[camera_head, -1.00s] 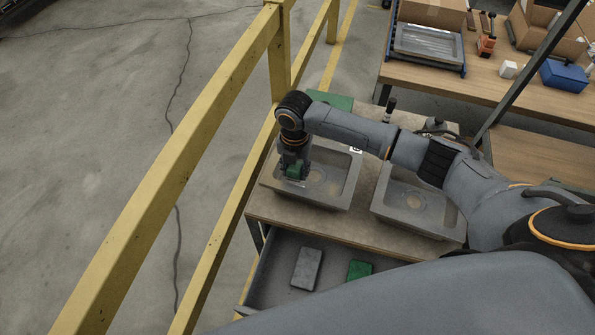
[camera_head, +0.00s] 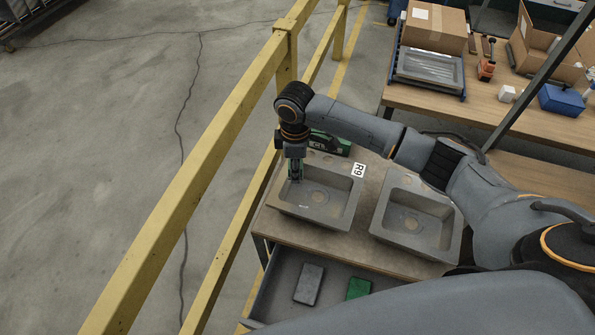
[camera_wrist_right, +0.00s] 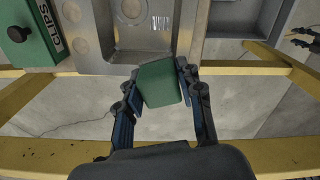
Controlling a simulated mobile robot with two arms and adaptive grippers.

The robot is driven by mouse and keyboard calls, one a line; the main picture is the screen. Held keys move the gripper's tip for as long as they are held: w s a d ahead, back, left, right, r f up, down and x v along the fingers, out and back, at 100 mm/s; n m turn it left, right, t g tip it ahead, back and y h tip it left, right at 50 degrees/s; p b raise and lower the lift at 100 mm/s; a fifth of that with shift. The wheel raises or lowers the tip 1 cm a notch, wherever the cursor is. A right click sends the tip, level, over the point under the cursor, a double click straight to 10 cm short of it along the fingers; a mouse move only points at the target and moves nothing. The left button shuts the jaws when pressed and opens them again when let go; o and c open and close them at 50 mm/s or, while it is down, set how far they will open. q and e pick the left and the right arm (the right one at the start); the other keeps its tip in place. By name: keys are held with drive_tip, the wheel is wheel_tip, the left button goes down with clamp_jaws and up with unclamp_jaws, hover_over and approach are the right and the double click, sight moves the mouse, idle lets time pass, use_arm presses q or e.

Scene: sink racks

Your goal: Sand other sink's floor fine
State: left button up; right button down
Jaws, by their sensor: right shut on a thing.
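The left grey sink (camera_head: 338,203), marked with an R9 tag (camera_head: 358,169), lies on the bench. The right grey sink (camera_head: 432,224) lies beside it. My right gripper (camera_head: 295,172) points down over the left sink's far-left part. In the right wrist view the right gripper (camera_wrist_right: 160,92) is shut on a green block (camera_wrist_right: 161,82), with a finger on each side. The sink (camera_wrist_right: 148,42) shows beyond the block there; I cannot tell whether they touch. The drawer below holds a grey block (camera_head: 309,284) and another green block (camera_head: 358,288).
A green clips box (camera_head: 330,143) stands behind the left sink; it also shows in the wrist view (camera_wrist_right: 30,35). A yellow railing (camera_head: 205,180) runs along the left. A back table (camera_head: 485,95) holds a cardboard box (camera_head: 434,28), a blue box (camera_head: 562,100) and tools.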

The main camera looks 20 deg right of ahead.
wheel_tip(320, 180, up, 2)
drive_tip(key=shift+a+r+m+p, duration=0.1)
drive_tip(key=shift+m+p, duration=0.25)
drive_tip(key=shift+m, duration=0.85)
drive_tip(key=shift+r+m, duration=0.1)
drive_tip(key=shift+m, duration=0.2)
drive_tip(key=shift+f, duration=2.5)
